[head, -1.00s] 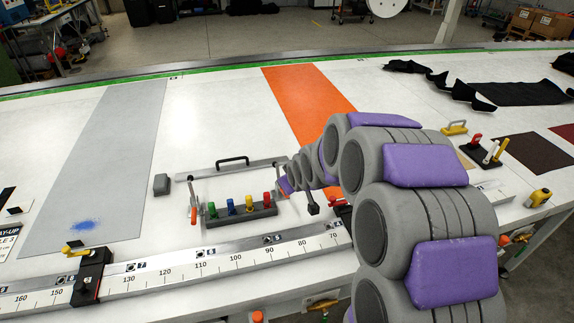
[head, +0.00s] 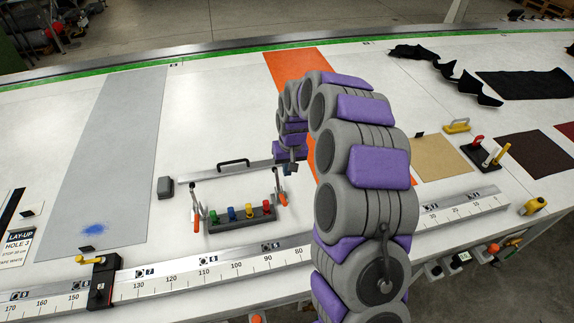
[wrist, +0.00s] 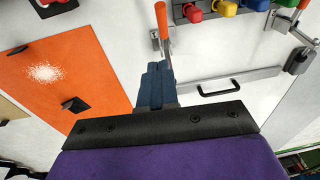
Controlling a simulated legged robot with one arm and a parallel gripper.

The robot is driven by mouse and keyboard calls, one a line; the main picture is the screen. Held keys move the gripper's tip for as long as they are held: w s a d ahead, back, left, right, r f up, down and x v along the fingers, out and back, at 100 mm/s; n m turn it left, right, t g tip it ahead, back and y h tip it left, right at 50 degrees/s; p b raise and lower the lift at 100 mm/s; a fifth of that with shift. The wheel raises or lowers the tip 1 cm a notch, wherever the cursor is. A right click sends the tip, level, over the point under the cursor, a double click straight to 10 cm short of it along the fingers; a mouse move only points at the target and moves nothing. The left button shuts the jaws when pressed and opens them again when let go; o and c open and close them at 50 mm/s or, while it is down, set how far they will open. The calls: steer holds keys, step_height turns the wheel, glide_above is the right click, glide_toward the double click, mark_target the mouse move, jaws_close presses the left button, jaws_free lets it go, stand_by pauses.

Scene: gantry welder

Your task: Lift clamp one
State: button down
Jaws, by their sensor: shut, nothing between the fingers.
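Two toggle clamps with orange handles stand at the ends of a flat metal bar: the left clamp (head: 196,215) and the right clamp (head: 281,197). Which one is clamp one I cannot tell. The right clamp's orange handle also shows in the wrist view (wrist: 162,22), just beyond my fingertips. My gripper (head: 290,169) hangs over the table near the bar's right end, behind the right clamp. In the wrist view its blue fingers (wrist: 155,82) are together and hold nothing. Whether they touch the handle is unclear. The metal bar (head: 206,172) carries a black handle (head: 234,162).
A dark block (head: 239,222) with green, blue, yellow and red knobs stands between the clamps. A ruled rail (head: 190,277) runs along the front. A grey block (head: 165,188) lies left of the bar. An orange strip (head: 290,66) lies behind my arm.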

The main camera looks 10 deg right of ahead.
mark_target(285, 200)
steer(key=f, duration=0.5)
steer(key=a+f, duration=0.1)
steer(key=f, duration=0.2)
steer(key=shift+s+f, duration=0.3)
steer(key=shift+s, duration=0.05)
steer(key=shift+s+a+f, duration=0.15)
steer(key=shift+s+f, duration=0.15)
steer(key=shift+f, duration=0.25)
steer(key=shift+f, duration=0.1)
steer(key=shift+s+f+t+b, duration=0.4)
steer(key=shift+s+t, duration=0.1)
steer(key=shift+s+f, duration=0.45)
steer(key=shift+f, duration=0.05)
